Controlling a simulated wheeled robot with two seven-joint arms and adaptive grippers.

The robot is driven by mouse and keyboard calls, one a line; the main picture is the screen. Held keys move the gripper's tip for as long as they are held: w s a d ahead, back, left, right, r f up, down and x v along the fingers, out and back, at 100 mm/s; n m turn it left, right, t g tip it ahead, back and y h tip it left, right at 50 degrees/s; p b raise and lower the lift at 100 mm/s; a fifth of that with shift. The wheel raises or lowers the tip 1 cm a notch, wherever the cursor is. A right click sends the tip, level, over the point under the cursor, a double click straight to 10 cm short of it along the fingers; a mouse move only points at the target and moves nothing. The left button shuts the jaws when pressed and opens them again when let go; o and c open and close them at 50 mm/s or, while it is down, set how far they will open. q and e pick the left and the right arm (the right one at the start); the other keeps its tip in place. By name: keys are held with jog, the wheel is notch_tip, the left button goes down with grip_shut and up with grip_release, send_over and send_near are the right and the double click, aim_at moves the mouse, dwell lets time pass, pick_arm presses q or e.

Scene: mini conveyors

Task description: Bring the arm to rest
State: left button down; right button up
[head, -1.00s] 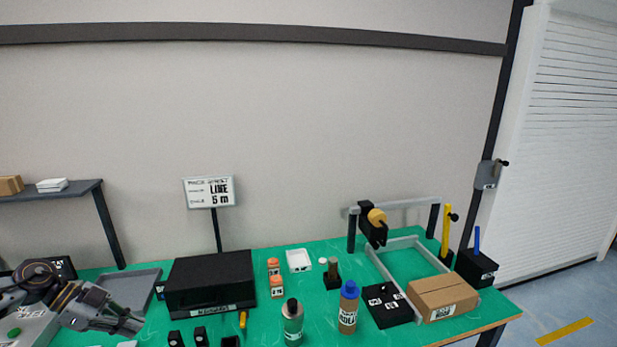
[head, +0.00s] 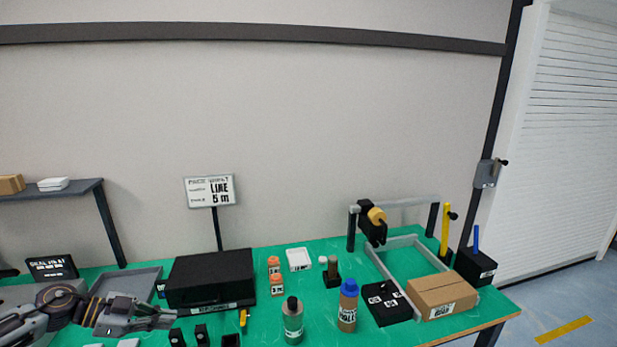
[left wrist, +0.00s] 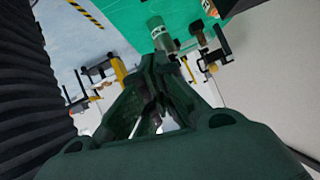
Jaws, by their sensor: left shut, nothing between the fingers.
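My left arm reaches in low from the left edge in the head view. Its gripper (head: 165,319) is shut and empty, above the table's front left part, just left of the small black blocks. In the left wrist view the dark gripper (left wrist: 165,62) fills the middle and lower part, with nothing between its fingers. The green table (head: 275,325) lies beyond it. My right arm and gripper do not show.
A black box (head: 210,280) and a grey tray (head: 128,288) are close behind the gripper. A green bottle (head: 292,322), a brown bottle (head: 348,308) and a cardboard box (head: 443,296) stand to the right. A sign (head: 210,191) rises at the back.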

pick_arm(q)
jog(key=w+d+n+t+y, duration=0.5)
jog(key=d+n+t, duration=0.3)
jog(key=t, duration=0.3)
jog(key=s+f+n+g+y, duration=0.5)
jog(key=s+f+n+y, duration=0.15)
jog(key=s+f, duration=0.4)
jog(key=s+d+f+m+g, duration=0.1)
jog(key=s+d+f+g, duration=0.2)
jog(key=s, duration=0.4)
jog(key=s+d+f+g, duration=0.1)
jog(key=s+d+g, duration=0.25)
jog(key=s, duration=0.45)
notch_tip(320, 180, down, 33)
jog(key=s+g, duration=0.2)
jog(key=s, duration=0.1)
jog(key=s+a+f, duration=0.2)
jog(key=s+f, duration=0.7)
jog(key=s, duration=0.2)
jog(key=s+a+f+g, duration=0.1)
jog(key=s+a+f, duration=0.1)
jog(key=s+f, duration=0.8)
jog(key=shift+s+a+f+h, duration=0.25)
jog(key=shift+s+a+h, duration=0.1)
jog(key=shift+a, duration=0.05)
